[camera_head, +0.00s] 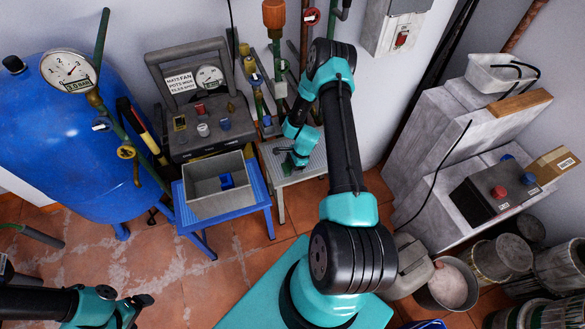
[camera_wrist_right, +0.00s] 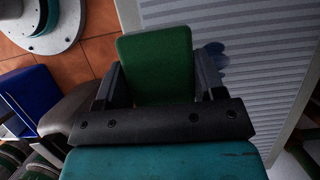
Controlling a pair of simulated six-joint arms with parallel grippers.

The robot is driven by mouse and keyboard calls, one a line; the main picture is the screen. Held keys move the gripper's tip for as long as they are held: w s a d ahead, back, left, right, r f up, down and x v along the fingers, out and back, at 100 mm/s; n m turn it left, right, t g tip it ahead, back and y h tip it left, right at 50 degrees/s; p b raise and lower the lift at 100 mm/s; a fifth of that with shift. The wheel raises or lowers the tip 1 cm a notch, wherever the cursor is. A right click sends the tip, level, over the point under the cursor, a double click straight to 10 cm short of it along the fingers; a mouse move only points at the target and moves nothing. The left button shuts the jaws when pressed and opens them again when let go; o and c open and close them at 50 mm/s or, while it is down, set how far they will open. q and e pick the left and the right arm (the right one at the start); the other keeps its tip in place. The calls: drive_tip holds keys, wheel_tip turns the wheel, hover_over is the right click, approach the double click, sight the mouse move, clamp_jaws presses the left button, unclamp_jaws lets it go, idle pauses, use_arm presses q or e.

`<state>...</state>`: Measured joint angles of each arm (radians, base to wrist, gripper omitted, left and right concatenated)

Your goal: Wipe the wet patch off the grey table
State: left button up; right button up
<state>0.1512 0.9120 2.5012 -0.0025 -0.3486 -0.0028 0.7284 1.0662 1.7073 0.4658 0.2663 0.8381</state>
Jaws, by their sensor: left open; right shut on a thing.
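The grey table (camera_head: 306,167) is small with a ribbed top and stands against the back wall. It also shows in the right wrist view (camera_wrist_right: 262,95). My right gripper (camera_head: 291,156) is over its left part, shut on a green sponge (camera_wrist_right: 156,62). The sponge sits between both fingers; I cannot tell if it touches the tabletop. A dark bluish wet patch (camera_wrist_right: 215,62) shows on the table just right of the sponge, partly hidden by a finger. My left gripper (camera_head: 142,308) is open and empty at the lower left, far from the table.
A blue table (camera_head: 248,195) stands left of the grey table and carries a grey crate (camera_head: 215,207) with a blue thing inside. A large blue tank (camera_head: 50,150) fills the left. Buckets stand at the right. Some tiled floor is clear in front.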

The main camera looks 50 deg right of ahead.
drive_tip(key=shift+r, duration=2.7)
